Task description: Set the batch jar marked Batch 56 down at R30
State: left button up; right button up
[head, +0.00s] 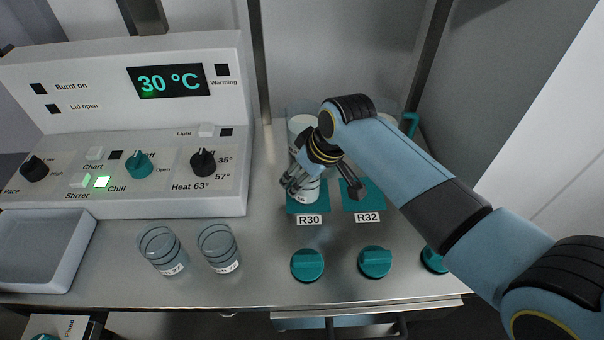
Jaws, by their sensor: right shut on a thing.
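My right gripper (322,190) comes in from the right and is shut on a pale-filled jar (308,192). The jar is over the teal R30 pad, seemingly upright; I cannot tell whether it touches the pad. Its label is too small and partly covered to read. The R30 pad (295,206) lies behind its white R30 plate (309,220). The R32 pad (376,200) is to its right, partly behind my arm. My left gripper is out of view.
Two clear jars (161,250) (219,247) stand at the front left. Teal knobs (307,265) (375,262) line the front edge. A control panel (120,130) reads 30 °C. A white container (300,125) stands behind the gripper. A grey tray (83,252) is at left.

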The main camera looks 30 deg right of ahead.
jog(key=o, duration=1.4)
jog(key=shift+r, duration=0.1)
jog(key=shift+s+d+r, duration=0.1)
jog(key=shift+s+r, duration=0.05)
jog(key=shift+r, duration=0.2)
jog(key=p+v, duration=0.2)
jog(key=v, duration=0.9)
